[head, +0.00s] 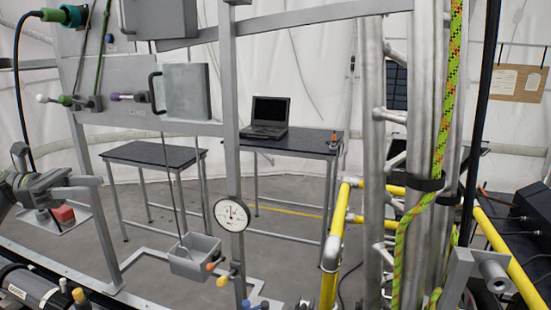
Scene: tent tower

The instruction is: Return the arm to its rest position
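My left gripper (38,187) is at the left edge of the head view, dark grey and partly cut off by the frame. My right gripper is not in view.
A grey panel (140,112) with knobs and an open-door box (187,92) stands ahead. A post carries a round gauge (231,214); a grey bin (195,258) hangs beside it. Metal poles and yellow pipes (334,245) crowd the right. Tables with a laptop (268,117) stand behind.

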